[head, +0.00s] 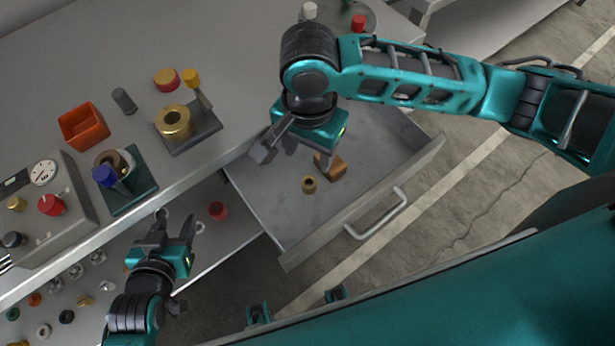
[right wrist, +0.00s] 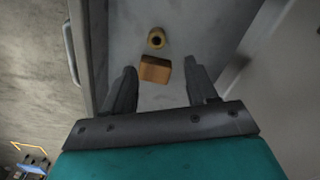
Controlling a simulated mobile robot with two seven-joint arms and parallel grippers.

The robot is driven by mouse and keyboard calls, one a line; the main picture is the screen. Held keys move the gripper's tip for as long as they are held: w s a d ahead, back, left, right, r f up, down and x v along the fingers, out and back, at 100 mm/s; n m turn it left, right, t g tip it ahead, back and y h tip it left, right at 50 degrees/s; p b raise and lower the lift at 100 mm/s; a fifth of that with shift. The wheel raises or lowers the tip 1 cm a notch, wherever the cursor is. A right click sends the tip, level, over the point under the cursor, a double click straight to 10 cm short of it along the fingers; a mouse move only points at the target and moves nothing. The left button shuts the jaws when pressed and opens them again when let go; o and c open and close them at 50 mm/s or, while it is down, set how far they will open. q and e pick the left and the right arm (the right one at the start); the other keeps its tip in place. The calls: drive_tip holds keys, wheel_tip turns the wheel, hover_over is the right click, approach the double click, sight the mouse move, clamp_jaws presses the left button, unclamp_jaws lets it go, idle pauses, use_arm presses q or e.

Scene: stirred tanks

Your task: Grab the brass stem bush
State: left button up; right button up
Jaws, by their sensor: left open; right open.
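A small brass bush (head: 309,185), a short ring with a dark bore, lies on the floor of the open drawer (head: 262,213). In the right wrist view the bush (right wrist: 156,38) sits beyond the fingertips, past a tan block (right wrist: 155,69). My right gripper (head: 296,158) is open and empty above the drawer. In its wrist view (right wrist: 161,84) the block appears between or just ahead of the fingers. A larger brass ring (head: 173,122) sits on a grey holder on the bench. My left gripper (head: 178,224) is open and empty in front of the bench edge.
The drawer's front wall and handle (head: 376,214) stand on the near right side. An orange bin (head: 83,127), a dark cylinder (head: 124,101), a blue-topped fixture (head: 106,176) and a gauge panel (head: 43,205) occupy the bench. A red piece (head: 217,210) lies on the lower shelf.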

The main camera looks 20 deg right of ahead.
sight(308, 181)
wheel_tip(308, 181, down, 4)
drive_tip(key=shift+r+b, duration=0.1)
drive_tip(key=shift+b, duration=0.2)
drive_tip(key=f, duration=0.2)
drive_tip(key=s+f+b, duration=0.1)
drive_tip(key=f, duration=0.1)
drive_tip(key=shift+a+f, duration=0.2)
drive_tip(key=shift+f, duration=0.5)
drive_tip(key=c, duration=0.3)
clamp_jaws()
